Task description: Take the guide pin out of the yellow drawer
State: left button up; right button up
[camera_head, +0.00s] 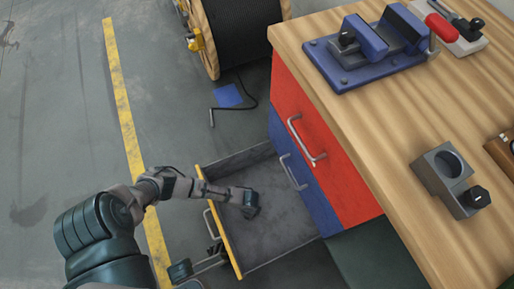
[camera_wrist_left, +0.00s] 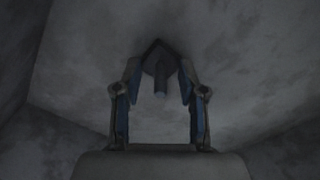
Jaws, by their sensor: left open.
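The yellow drawer stands pulled out, with a yellow front (camera_head: 222,228) and a grey inside (camera_head: 285,222). My left arm reaches over its front, and my left gripper (camera_head: 250,207) is low inside the drawer. In the left wrist view the left gripper (camera_wrist_left: 160,72) is open, with one finger on each side of a small dark pin-like piece (camera_wrist_left: 160,84), which looks like the guide pin. The piece has a wider, angular end. I cannot tell whether the fingers touch it. In the head view the pin cannot be made out.
A red drawer (camera_head: 335,185) and a blue drawer (camera_head: 300,180) are shut beside the open one. The wooden bench top (camera_head: 390,130) carries a blue vise (camera_head: 370,50) and a grey block with a hole (camera_head: 447,178). A cable reel (camera_head: 235,35) stands behind. Floor at left is clear.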

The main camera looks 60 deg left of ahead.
pick_arm(q)
jog(key=shift+w+r, duration=0.1)
jog(key=shift+w, duration=0.05)
jog(key=shift+c, duration=0.2)
grip_shut()
